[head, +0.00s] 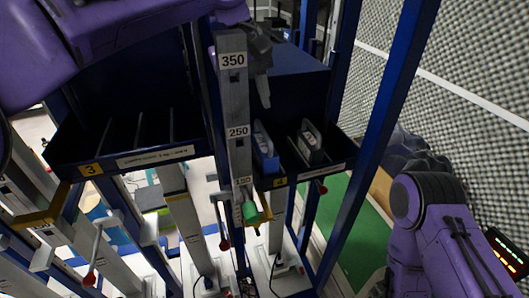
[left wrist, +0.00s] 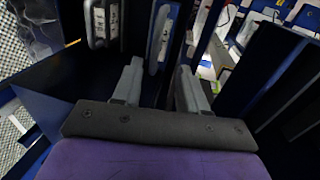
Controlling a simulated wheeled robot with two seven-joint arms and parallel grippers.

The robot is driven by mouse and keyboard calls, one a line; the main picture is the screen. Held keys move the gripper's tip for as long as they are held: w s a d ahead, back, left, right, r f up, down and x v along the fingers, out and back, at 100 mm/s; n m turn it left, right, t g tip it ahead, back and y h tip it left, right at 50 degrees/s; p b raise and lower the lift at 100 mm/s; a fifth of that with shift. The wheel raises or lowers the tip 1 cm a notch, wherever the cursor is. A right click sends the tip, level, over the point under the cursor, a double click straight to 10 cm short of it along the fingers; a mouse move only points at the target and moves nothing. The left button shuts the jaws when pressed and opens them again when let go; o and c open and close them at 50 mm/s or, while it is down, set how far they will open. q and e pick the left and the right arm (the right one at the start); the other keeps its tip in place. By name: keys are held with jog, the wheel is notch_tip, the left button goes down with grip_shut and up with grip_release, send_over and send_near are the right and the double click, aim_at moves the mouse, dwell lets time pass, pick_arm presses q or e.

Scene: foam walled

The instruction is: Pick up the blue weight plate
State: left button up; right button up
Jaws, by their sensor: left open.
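The blue weight plate (head: 265,150) stands on edge in the right-hand bin of the rack, beside the grey post. In the left wrist view the blue weight plate (left wrist: 163,38) shows edge-on with a white label, ahead of the gap between my fingers. My left gripper (head: 262,92) is over the bin, behind the post and short of the plate. In the left wrist view my left gripper (left wrist: 160,70) is open, with nothing between its fingers. The post hides part of it in the head view. My right gripper is out of view.
A dark grey plate (head: 310,140) stands to the right of the blue one in the bin (head: 322,176). The numbered post (head: 236,110) rises at the bin's left. A divided tray (head: 120,161) is further left. Blue frame uprights (head: 375,130) stand to the right.

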aim_at(262, 129)
pick_arm(q)
jog(key=f, duration=0.1)
jog(key=d+f, duration=0.1)
jog(key=f, duration=0.3)
jog(key=shift+d+f, duration=0.15)
jog(key=shift+d, duration=0.25)
grip_shut()
dwell(0.9)
